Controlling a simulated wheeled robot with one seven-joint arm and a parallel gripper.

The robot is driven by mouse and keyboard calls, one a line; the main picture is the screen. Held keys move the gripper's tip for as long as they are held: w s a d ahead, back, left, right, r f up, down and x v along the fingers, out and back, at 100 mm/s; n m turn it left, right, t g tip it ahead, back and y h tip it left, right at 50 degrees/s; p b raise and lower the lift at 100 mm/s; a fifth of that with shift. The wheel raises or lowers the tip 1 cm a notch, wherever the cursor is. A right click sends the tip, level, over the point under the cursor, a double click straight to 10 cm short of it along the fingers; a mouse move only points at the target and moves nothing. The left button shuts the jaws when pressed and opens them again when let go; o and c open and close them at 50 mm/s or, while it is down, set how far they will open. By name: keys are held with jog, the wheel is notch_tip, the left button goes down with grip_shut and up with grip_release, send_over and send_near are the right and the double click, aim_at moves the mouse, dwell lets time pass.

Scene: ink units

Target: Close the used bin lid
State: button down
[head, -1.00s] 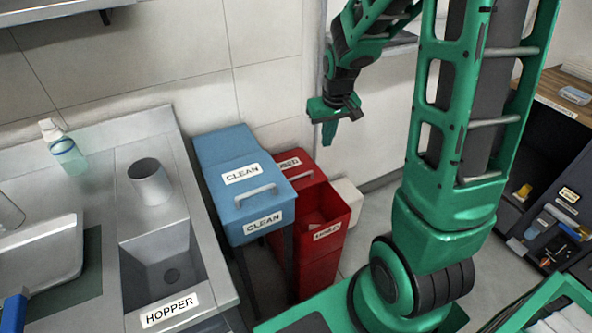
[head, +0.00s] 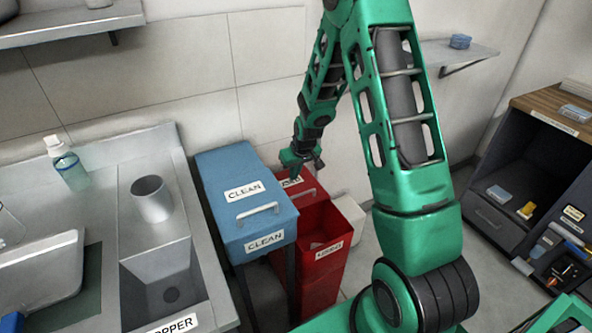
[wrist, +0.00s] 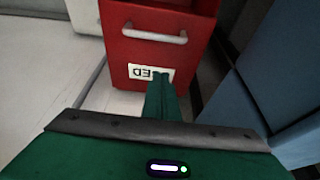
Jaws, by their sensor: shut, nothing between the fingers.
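The red used bin (head: 318,272) stands right of the blue clean bin. Its red lid (head: 308,194) covers the rear part, and the front part is open, showing a dark red inside. In the wrist view the lid (wrist: 190,65) shows a pale bar handle (wrist: 155,34) and an upside-down label (wrist: 150,73). My gripper (head: 297,175) is over the rear end of the lid, and part of the label is hidden behind it in the head view. In the wrist view its shut, empty fingers (wrist: 161,85) overlap the label's edge. I cannot tell whether they touch the lid.
The blue clean bin (head: 246,205) is close on the left. A white box (head: 350,211) stands behind the red bin on the right. A steel counter with a hopper (head: 160,278) is at left, and a dark cabinet (head: 535,165) at right. The wall is close behind.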

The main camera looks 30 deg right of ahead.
aim_at(297, 200)
jog(key=x, duration=0.4)
jog(key=shift+f, duration=0.2)
jog(key=shift+s+f, duration=0.15)
jog(key=shift+s, duration=0.9)
jog(key=shift+s+f, duration=0.2)
jog(key=shift+s, duration=0.6)
